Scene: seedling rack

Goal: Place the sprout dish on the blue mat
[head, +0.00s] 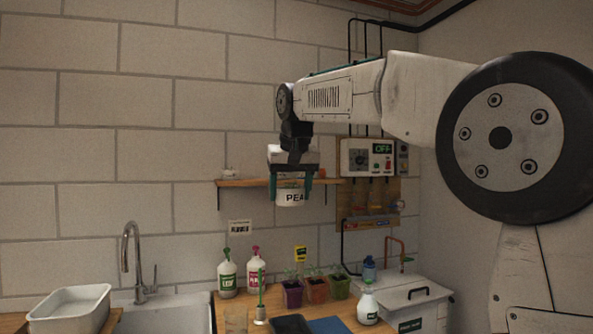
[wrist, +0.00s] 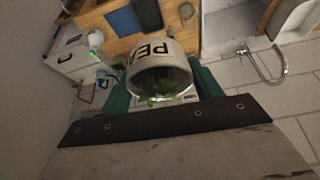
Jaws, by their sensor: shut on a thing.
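A white round dish labelled "PEA" (head: 291,196), with green sprouts in it, is held high above the worktop, in front of the wall shelf. My gripper (head: 291,180) is shut on this dish, with its green fingers on either side. In the wrist view the dish (wrist: 160,72) sits between the fingers, its opening facing the camera. The blue mat (head: 329,326) lies on the worktop at the bottom edge of the head view, partly cut off. It also shows in the wrist view (wrist: 122,22), beyond the dish and apart from it.
A dark tray (head: 291,325) lies beside the mat. Several seedling pots (head: 317,290) and a spray bottle (head: 368,306) stand behind and right. Two bottles (head: 227,274) stand at the back left. A sink with a tap (head: 132,262) is at left. The wall shelf (head: 245,183) is behind the dish.

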